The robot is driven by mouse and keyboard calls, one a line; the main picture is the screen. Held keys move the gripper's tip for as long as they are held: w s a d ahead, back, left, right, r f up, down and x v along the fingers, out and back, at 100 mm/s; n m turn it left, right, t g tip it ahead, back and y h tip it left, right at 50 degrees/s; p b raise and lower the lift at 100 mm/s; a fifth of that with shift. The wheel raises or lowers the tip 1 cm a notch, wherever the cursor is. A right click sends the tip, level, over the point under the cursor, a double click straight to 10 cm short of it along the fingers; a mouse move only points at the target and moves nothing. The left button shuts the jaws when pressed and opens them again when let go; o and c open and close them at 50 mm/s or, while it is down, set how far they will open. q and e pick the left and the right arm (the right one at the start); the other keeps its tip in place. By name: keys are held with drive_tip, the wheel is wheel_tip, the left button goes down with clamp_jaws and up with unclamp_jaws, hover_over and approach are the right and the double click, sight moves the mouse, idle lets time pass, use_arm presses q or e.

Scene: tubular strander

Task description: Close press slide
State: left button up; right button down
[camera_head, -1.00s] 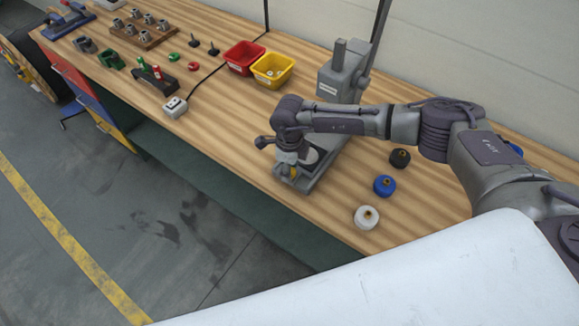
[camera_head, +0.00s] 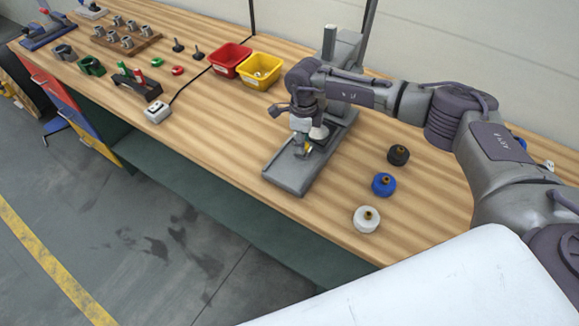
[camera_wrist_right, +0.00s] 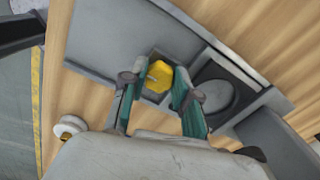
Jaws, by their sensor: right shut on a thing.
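The grey press (camera_head: 342,62) stands on the bench, with its column at the back and its flat base (camera_head: 287,174) reaching towards the front edge. My right gripper (camera_head: 303,139) points down over the base, between its bare front end and the column. In the right wrist view the gripper's green fingers (camera_wrist_right: 156,90) are on either side of the press slide's dark block, which carries a yellow piece (camera_wrist_right: 159,77). A round dark recess (camera_wrist_right: 216,95) lies beside it on the press. The wrist partly hides the slide in the head view. My left gripper is not in view.
A black (camera_head: 398,155), a blue (camera_head: 383,184) and a white round part (camera_head: 366,219) stand right of the press. Yellow (camera_head: 261,70) and red bins (camera_head: 229,58) stand behind left. The bench is clear left of the base, up to a white switch box (camera_head: 157,112).

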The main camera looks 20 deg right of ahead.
drive_tip(key=shift+w+d+f, duration=0.1)
drive_tip(key=shift+w+d, duration=0.3)
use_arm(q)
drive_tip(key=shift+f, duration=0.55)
use_arm(e)
drive_tip(key=shift+w+d+r, duration=0.1)
drive_tip(key=shift+d+r, duration=0.05)
drive_tip(key=shift+r, duration=0.15)
drive_tip(key=c, duration=0.9)
unclamp_jaws()
drive_tip(key=shift+c, duration=0.2)
drive_tip(key=shift+o, duration=0.4)
drive_tip(key=shift+f, duration=0.15)
drive_tip(key=shift+r, duration=0.35)
wheel_tip(320, 180, up, 11)
drive_tip(key=shift+r, duration=0.2)
